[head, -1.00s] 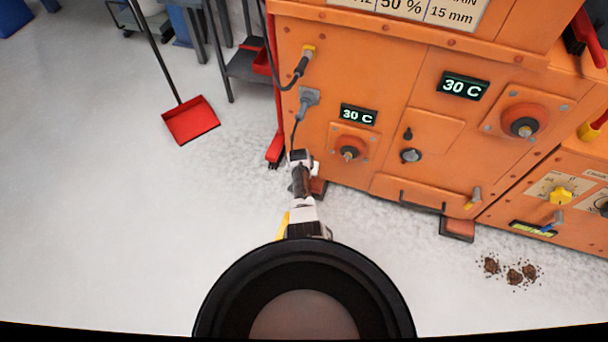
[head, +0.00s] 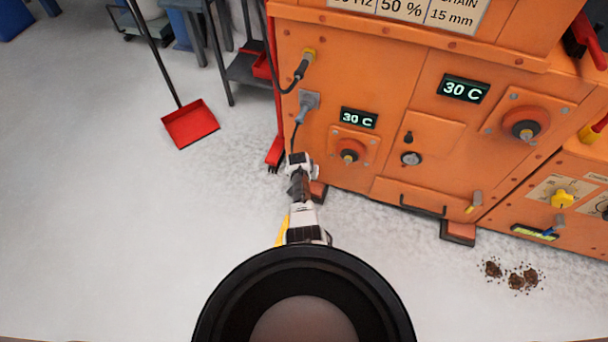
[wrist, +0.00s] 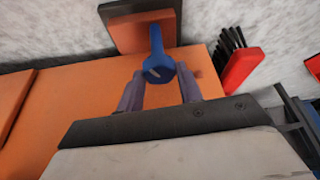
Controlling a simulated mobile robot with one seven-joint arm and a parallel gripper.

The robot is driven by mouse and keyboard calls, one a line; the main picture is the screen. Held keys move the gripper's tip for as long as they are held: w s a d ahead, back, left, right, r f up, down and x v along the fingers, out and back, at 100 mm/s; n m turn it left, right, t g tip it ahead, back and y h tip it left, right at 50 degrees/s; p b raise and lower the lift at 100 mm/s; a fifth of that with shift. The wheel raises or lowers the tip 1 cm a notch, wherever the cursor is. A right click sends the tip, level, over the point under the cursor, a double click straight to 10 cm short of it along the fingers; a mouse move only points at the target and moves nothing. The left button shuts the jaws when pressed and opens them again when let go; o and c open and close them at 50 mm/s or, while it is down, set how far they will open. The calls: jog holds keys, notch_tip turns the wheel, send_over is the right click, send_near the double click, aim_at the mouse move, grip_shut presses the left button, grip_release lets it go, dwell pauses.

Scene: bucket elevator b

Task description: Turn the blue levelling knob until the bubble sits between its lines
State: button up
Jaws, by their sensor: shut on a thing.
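The blue levelling knob (wrist: 158,69) is in the wrist view, with a pale mark on its face and a blue stem running up toward a dark foot plate. My gripper (wrist: 160,80) is shut on it, one grey finger on each side. In the head view my gripper end (head: 300,165) is low at the orange machine's left front corner; its fingertips and the knob are hidden there. A yellow-green level vial (head: 534,232) is low on the machine's right part, a blue piece beside it. Its bubble and lines are too small to read.
The orange machine (head: 395,185) fills the right, with a drawer handle and feet low at its front. Brown debris (head: 513,274) lies on the floor at right. A red dustpan (head: 190,122) and a red brush (wrist: 242,68) are nearby.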

jog(key=m+h+b, duration=0.1)
jog(key=m+b, duration=0.1)
jog(key=m+h+b, duration=0.1)
jog(key=m+b, duration=0.1)
jog(key=m, duration=0.1)
jog(key=shift+w+a+f+m+g, duration=0.1)
jog(key=shift+a+f+m+g, duration=0.1)
jog(key=shift+m+g, duration=0.15)
jog(key=shift+r+m+g+h+b, duration=0.15)
jog(key=shift+m+g+h+b, duration=0.4)
jog(key=shift+m+b, duration=1.15)
jog(key=shift+m, duration=0.25)
jog(key=o, duration=1)
jog(key=shift+r, duration=0.1)
jog(key=p+v, duration=0.2)
jog(key=v, duration=0.5)
jog(key=p+v, duration=0.3)
jog(key=v, duration=0.3)
jog(key=shift+w+r, duration=0.15)
jog(key=shift+r, duration=0.25)
